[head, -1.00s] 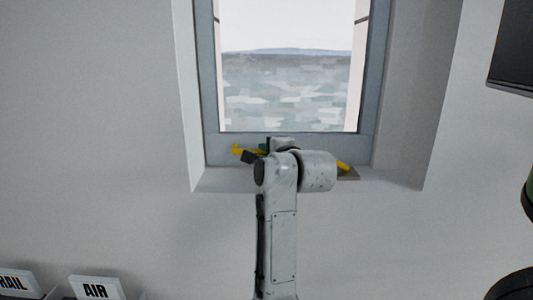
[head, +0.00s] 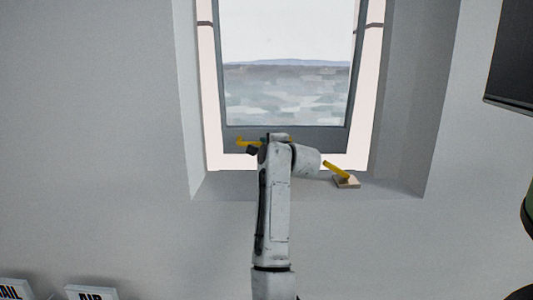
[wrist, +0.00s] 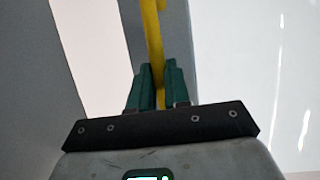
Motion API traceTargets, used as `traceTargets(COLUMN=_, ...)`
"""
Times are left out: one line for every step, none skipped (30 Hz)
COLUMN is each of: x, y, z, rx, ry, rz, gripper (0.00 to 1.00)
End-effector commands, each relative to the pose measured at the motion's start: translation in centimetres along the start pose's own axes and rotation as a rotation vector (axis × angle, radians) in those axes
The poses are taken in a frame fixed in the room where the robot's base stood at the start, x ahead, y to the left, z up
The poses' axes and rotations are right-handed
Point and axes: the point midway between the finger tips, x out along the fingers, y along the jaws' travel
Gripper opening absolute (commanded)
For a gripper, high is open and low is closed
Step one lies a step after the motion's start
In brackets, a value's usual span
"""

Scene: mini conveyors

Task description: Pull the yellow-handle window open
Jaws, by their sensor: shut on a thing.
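The window sash (head: 233,141) has a grey frame and stands apart from the surrounding opening, with a bright gap at its sides and bottom. The yellow handle (head: 244,142) is at the sash's lower edge. In the wrist view the yellow handle (wrist: 152,32) runs up from between the green fingers of my gripper (wrist: 156,78). My gripper is shut on the handle. My own arm hides part of the sash's bottom edge in the head view.
A small tan block (head: 347,182) with a yellow stick (head: 335,170) sits on the sill, right of my arm. A dark panel (head: 511,60) is at the upper right. White label plates (head: 92,293) stand at the lower left. The side walls of the window recess are bare.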

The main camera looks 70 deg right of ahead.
Motion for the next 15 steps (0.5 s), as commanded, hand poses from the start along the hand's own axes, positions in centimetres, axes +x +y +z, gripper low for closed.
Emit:
traceTargets(x=0.9, y=-0.3, z=-0.2, rx=0.000, ry=-0.003, rz=0.001, gripper=0.00)
traceTargets(x=1.3, y=-0.4, z=-0.4, rx=0.001, ry=-0.003, rz=0.001, gripper=0.00)
traceTargets(x=1.7, y=-0.4, z=-0.6, rx=0.001, ry=-0.003, rz=0.002, gripper=0.00)
traceTargets(x=2.0, y=-0.5, z=-0.7, rx=0.000, ry=-0.003, rz=0.001, gripper=0.00)
traceTargets(x=2.2, y=-0.5, z=-0.8, rx=0.000, ry=-0.003, rz=0.001, gripper=0.00)
traceTargets(x=2.5, y=-0.5, z=-0.9, rx=0.000, ry=-0.003, rz=0.001, gripper=0.00)
traceTargets(x=2.6, y=-0.5, z=-1.0, rx=0.000, ry=-0.003, rz=0.000, gripper=0.00)
traceTargets(x=2.6, y=-0.5, z=-1.0, rx=0.001, ry=-0.003, rz=0.000, gripper=0.00)
traceTargets(x=2.7, y=-0.5, z=-1.0, rx=0.001, ry=-0.004, rz=0.001, gripper=0.00)
traceTargets(x=2.7, y=-0.4, z=-1.0, rx=0.001, ry=-0.004, rz=0.001, gripper=0.00)
traceTargets(x=2.7, y=-0.4, z=-1.0, rx=0.001, ry=-0.004, rz=0.001, gripper=0.00)
traceTargets(x=2.7, y=-0.4, z=-1.0, rx=0.001, ry=-0.004, rz=0.001, gripper=0.00)
traceTargets(x=2.7, y=-0.4, z=-1.0, rx=0.001, ry=-0.004, rz=0.001, gripper=0.00)
traceTargets(x=2.7, y=-0.4, z=-1.0, rx=0.001, ry=-0.004, rz=0.001, gripper=0.00)
traceTargets(x=2.7, y=-0.4, z=-1.0, rx=0.001, ry=-0.004, rz=0.002, gripper=0.00)
